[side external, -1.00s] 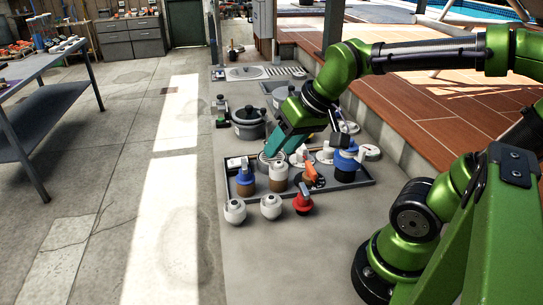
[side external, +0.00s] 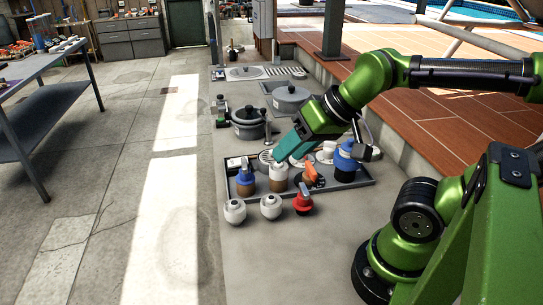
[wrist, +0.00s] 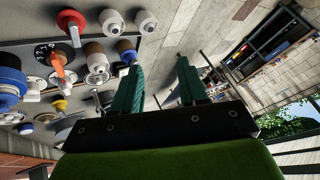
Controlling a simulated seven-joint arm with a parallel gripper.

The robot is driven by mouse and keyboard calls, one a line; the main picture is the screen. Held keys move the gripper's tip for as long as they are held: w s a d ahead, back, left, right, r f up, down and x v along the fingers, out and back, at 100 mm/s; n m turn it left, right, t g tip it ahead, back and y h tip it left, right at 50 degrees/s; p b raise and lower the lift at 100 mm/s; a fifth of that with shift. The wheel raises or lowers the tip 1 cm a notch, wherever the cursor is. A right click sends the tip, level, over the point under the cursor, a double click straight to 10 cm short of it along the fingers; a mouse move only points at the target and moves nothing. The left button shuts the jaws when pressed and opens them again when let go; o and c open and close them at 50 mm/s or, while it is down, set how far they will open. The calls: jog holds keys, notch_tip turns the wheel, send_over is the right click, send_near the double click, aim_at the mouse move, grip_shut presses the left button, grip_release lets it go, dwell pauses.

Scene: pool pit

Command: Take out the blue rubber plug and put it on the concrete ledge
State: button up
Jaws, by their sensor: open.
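Two blue-topped fittings stand in the dark tray, and I cannot tell which is the blue rubber plug. One blue-topped fitting (side external: 245,178) with a brown lower part is at the tray's left. The other, larger blue fitting (side external: 345,163) is at its right. In the wrist view the left one (wrist: 125,48) shows beside a fingertip, and the larger one (wrist: 10,82) is at the left edge. My gripper (side external: 281,155), with teal fingers, is above the tray's back, between them. In the wrist view my gripper (wrist: 160,64) is open and empty. The concrete ledge (side external: 245,270) is bare in front.
An orange-handled valve (side external: 309,170) and a white-topped fitting (side external: 279,176) stand in the tray (side external: 335,188). Two white fittings and a red one (side external: 303,200) stand before it. Pots (side external: 248,122) are behind. A workbench (side external: 50,70) stands far left.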

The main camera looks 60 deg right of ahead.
jog(key=shift+o, duration=0.3)
jog(key=o, duration=0.4)
jog(key=shift+c, duration=0.2)
jog(key=g+h, duration=0.3)
send_near(247, 169)
jog(key=shift+n, duration=0.3)
jog(key=w+f, duration=0.1)
jog(key=w+d+f, duration=0.1)
jog(key=f, duration=0.1)
jog(key=w+f, duration=0.1)
jog(key=shift+w+d+f, duration=0.25)
jog(key=shift+d+f, duration=0.1)
jog(key=shift+d, duration=0.05)
jog(key=shift+s+x, duration=0.2)
jog(key=shift+x, duration=1.25)
jog(key=shift+s+x, duration=0.25)
jog(key=shift+x, duration=1.15)
